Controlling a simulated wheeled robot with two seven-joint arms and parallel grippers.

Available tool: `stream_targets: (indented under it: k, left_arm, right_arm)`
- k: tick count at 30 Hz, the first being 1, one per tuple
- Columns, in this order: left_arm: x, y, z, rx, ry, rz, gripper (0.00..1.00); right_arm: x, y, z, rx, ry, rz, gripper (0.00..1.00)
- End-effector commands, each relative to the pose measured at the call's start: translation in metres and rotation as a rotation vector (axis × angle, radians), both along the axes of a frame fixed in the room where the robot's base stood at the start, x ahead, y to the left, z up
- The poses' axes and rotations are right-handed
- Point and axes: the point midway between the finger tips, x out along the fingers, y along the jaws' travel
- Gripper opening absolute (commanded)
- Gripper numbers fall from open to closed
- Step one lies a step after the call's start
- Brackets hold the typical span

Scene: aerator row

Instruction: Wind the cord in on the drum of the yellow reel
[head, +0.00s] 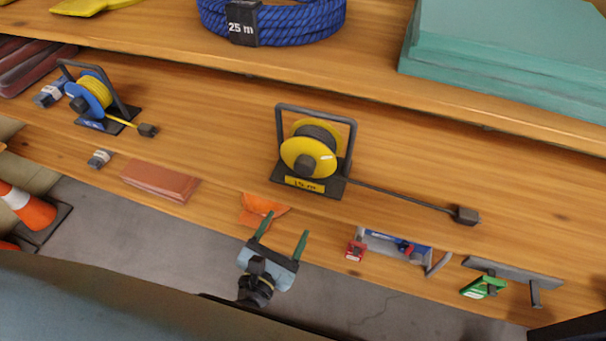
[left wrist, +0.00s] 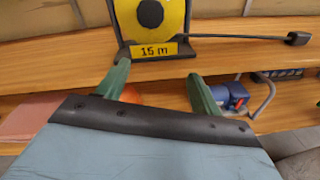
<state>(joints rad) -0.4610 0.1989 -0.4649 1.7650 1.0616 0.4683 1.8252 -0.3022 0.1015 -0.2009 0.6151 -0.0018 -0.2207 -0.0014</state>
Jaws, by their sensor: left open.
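The yellow reel (head: 308,160) stands upright on the wooden shelf in a dark frame, with a "15 m" label on its base. Its dark cord (head: 400,196) runs out to the right and ends in a black plug (head: 466,215) lying on the shelf. In the left wrist view the reel's yellow drum face (left wrist: 174,15) with its black hub shows at the top, and the plug (left wrist: 297,38) is at the right. My left gripper (head: 284,231) is open and empty, in front of the shelf's front edge and below the reel. My right gripper is not in view.
A blue reel (head: 90,95) with yellow cord stands at the left. An orange cloth-like piece (head: 262,208) and a reddish block (head: 160,181) lie near the front edge. A red clamp (head: 356,249) and a green tool (head: 484,287) are at the right. An upper shelf holds blue rope (head: 300,22).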

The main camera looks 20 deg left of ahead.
Motion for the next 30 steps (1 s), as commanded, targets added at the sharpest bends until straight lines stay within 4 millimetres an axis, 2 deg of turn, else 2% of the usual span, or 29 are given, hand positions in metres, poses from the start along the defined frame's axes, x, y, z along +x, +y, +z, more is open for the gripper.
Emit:
stream_targets:
  k: [1, 3, 7, 11, 24, 30]
  left_arm:
    - [0.001, 0.001, 0.014, -0.121, -0.020, 0.027, 0.66]
    - [0.001, 0.002, 0.028, -0.248, -0.035, 0.055, 0.66]
    - [0.004, 0.003, 0.041, -0.365, -0.048, 0.078, 0.66]
    - [0.018, 0.003, 0.043, -0.377, -0.052, 0.081, 0.66]
    - [0.107, 0.000, 0.043, -0.372, -0.051, 0.079, 0.66]
    - [0.129, -0.001, 0.042, -0.371, -0.049, 0.078, 0.66]
  right_arm:
    - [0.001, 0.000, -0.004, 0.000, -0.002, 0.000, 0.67]
    - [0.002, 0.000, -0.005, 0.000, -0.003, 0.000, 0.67]
    - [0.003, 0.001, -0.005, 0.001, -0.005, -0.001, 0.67]
    - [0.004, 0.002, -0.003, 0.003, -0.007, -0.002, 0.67]
    - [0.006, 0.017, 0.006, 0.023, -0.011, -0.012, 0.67]
    - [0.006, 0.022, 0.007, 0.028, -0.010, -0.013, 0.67]
